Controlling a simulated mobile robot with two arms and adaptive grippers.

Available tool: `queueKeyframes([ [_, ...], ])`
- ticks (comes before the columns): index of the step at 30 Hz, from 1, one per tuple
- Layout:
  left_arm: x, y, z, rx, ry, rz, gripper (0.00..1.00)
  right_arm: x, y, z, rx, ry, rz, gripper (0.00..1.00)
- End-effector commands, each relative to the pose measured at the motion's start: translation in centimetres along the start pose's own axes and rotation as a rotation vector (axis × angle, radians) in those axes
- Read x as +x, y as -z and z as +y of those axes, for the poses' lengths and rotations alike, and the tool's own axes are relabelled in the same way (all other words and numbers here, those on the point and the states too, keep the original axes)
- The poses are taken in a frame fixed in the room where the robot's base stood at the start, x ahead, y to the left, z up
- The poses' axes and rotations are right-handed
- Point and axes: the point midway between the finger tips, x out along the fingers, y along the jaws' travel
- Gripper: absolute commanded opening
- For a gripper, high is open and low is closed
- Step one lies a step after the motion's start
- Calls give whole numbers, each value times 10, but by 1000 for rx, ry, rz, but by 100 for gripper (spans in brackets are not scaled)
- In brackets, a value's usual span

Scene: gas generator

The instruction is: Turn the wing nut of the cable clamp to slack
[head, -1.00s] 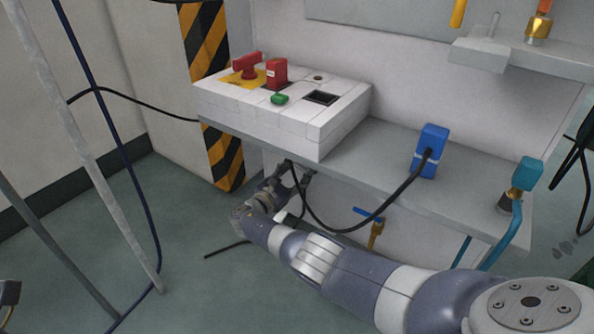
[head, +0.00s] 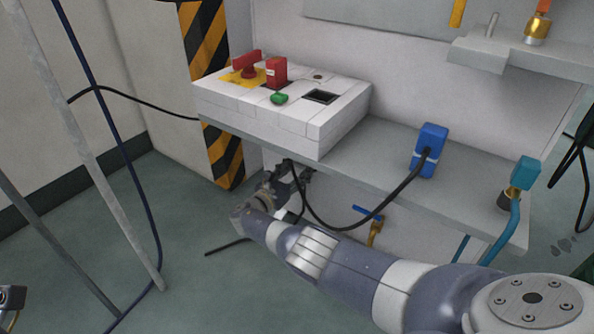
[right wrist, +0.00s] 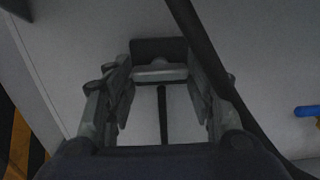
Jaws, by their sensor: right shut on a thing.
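My right gripper (head: 301,174) is under the front edge of the grey shelf, below the white control box. In the right wrist view its fingers (right wrist: 160,70) stand on both sides of a pale grey bar, which I take to be the wing nut (right wrist: 160,74), and are shut on it. A dark block, seemingly the cable clamp (right wrist: 158,47), is just behind the bar. In the head view the clamp and nut are hidden by the gripper and shelf. A small part at the lower left edge seems to be my left gripper (head: 10,298); its jaws are unclear.
A black cable (head: 352,228) loops from the blue plug (head: 430,150) past my right gripper. A blue-handled valve (head: 374,228) is close to my right forearm. A striped post (head: 224,160) stands left.

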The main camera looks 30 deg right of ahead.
Motion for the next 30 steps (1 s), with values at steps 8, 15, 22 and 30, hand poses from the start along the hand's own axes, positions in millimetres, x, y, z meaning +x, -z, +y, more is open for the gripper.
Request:
queueKeyframes([
  [8,1,0,0,0,0,3,56,-1,1,0,-2,-1,2,70],
  [15,2,2,-1,1,2,10,56,-1,1,0,-1,0,0,70],
  [22,1,1,0,0,0,6,56,-13,1,0,0,-3,0,70],
  [30,1,0,0,0,0,3,56,-60,2,1,1,-5,3,70],
])
